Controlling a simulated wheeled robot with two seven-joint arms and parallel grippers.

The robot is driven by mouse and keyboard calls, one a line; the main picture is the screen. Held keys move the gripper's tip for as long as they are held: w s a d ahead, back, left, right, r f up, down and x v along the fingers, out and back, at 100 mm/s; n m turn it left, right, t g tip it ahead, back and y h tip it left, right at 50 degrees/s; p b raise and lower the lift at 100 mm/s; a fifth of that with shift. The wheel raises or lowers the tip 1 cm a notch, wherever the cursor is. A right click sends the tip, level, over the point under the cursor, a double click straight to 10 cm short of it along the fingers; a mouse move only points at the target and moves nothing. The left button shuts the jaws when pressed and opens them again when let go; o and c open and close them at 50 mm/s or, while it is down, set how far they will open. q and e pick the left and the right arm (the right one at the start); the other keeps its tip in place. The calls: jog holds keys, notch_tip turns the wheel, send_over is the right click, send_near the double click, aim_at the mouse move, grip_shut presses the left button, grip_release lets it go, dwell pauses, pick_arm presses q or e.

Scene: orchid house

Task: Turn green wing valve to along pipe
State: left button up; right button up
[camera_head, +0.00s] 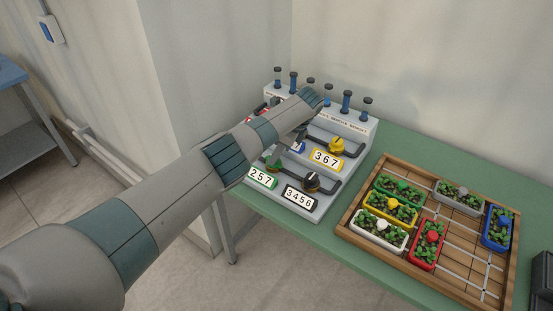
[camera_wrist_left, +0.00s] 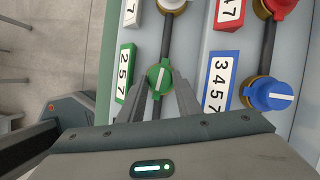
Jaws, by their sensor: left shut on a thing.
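The green wing valve (camera_wrist_left: 160,77) sits on a dark pipe on the grey panel, beside the green-framed 257 plate (camera_wrist_left: 124,72). In the wrist view the white line on its handle lies roughly along the pipe, slightly tilted. My left gripper (camera_wrist_left: 166,92) has its fingers on either side of the green handle, shut on it. In the head view the green valve (camera_head: 274,162) shows partly behind the 257 plate (camera_head: 262,178), and my left gripper (camera_head: 279,150) reaches down to it. My right gripper is not in view.
A blue valve (camera_wrist_left: 270,94) stands close by, its line across its pipe. A red valve (camera_wrist_left: 280,7), a yellow valve (camera_head: 337,145) and a dark valve (camera_head: 312,181) are also on the panel. A wooden tray (camera_head: 349,213) of potted seedlings stands right on the green bench (camera_head: 312,240).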

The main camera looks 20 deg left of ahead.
pick_arm(q)
jog(key=shift+w+n+g+b, duration=0.15)
jog(key=shift+n+g+b, duration=0.15)
jog(key=shift+n+b, duration=0.4)
jog(key=o, duration=1)
jog(key=shift+a, duration=0.1)
jog(key=shift+r, duration=0.1)
